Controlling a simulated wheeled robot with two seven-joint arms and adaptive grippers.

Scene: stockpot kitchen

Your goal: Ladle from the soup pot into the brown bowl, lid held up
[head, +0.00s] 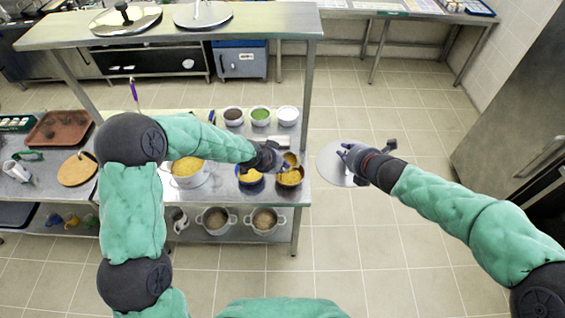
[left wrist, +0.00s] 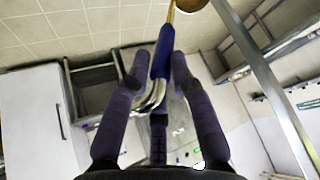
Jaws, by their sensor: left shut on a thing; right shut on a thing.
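The soup pot (head: 186,183) stands on the steel counter, filled with yellow soup and partly behind my left arm. The brown bowl (head: 291,182) is at the counter's right end and has yellow content in it. My left gripper (head: 275,158) is above and just left of it, shut on the ladle. In the left wrist view the ladle's blue handle (left wrist: 160,53) lies between the fingers, and its brass end (left wrist: 191,4) is cut off by the top edge. My right gripper (head: 355,156) is shut on the round steel lid (head: 333,166), held up over the floor right of the counter.
A blue bowl (head: 250,179) with yellow content sits left of the brown bowl. Several small filled containers (head: 260,115) stand behind. A raised steel shelf (head: 255,22) holds two more lids. Two pots (head: 215,220) are on the lower shelf. The floor at right is clear.

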